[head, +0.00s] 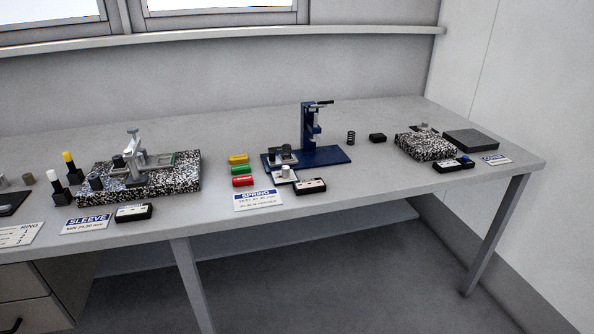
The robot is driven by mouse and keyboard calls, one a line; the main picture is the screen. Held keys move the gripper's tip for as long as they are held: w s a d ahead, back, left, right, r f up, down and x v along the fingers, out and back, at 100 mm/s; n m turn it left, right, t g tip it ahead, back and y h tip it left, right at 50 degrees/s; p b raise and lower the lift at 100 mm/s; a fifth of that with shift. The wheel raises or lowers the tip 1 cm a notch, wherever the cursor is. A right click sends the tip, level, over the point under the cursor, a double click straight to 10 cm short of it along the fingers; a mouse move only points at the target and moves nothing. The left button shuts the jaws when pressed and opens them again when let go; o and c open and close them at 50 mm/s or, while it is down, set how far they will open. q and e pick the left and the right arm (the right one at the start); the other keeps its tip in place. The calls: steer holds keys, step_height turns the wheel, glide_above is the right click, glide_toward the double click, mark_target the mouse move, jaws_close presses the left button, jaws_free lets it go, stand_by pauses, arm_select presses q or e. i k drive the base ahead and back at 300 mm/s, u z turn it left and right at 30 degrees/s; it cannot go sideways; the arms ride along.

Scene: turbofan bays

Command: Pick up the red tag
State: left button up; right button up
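The red tag (243,181) appears to be the small red block-like piece lying on the grey bench, nearest the front edge in a short row. A green piece (239,169) lies just behind it and a yellow piece (238,159) behind that. The red piece is just behind the SPRING card (258,200) and left of a small light plate with a pale knob (285,174). Neither of my grippers shows in the head view.
A blue press (314,130) on a blue base stands right of the coloured pieces. A small black box (310,186) sits in front of it. A speckled block (181,178) with a fixture is to the left. Another speckled block (425,149) is to the right.

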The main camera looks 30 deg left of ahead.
mark_target(247, 180)
steer(key=u, duration=0.15)
steer(key=i, duration=1.15)
steer(key=u, duration=0.8)
